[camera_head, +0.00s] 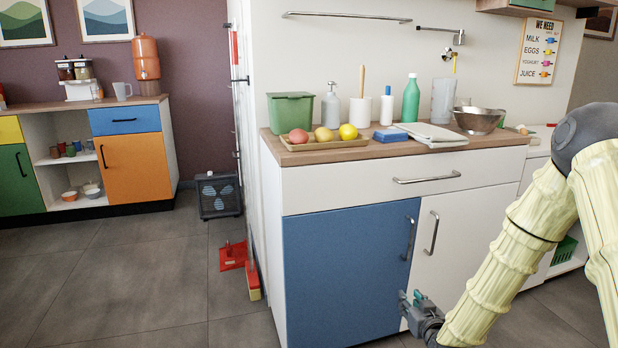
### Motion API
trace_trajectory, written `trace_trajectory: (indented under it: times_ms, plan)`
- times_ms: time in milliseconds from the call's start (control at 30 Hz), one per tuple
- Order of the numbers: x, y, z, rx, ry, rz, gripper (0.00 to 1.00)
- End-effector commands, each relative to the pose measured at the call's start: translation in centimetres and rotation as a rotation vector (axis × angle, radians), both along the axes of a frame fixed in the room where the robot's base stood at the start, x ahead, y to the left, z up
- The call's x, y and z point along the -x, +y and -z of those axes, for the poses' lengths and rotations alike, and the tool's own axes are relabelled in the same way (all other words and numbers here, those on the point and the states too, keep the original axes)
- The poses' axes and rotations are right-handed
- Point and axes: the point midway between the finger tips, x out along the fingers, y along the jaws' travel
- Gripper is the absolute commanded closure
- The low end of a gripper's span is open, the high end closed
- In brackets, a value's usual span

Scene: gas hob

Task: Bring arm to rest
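My gripper (409,297) is at the lower middle right of the head view, in front of the lower cabinet. It is small in the picture, with its two fingertips apart and nothing seen between them. It points up and to the left, near the lower right part of the blue cabinet door (345,275). I cannot tell whether it touches the door. My arm, in a pale yellow ribbed cover, comes down from the right edge and bends at a dark grey joint.
The white cabinet's handles (434,232) stick out near my arm. Its wooden counter holds a tray (325,144) of fruit, several bottles, a green bin (290,113) and a metal bowl (478,120). A red-and-yellow broom (253,283) stands left of the cabinet.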

Motion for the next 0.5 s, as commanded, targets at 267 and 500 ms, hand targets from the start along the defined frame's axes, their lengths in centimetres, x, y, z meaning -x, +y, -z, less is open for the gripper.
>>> trace_trajectory:
  times_ms: [267,500]
  plan:
    - [10.4,3.7,12.4,-0.02,0.358,-0.028,0.69]
    - [21.6,5.9,20.4,-0.026,0.664,-0.03,0.69]
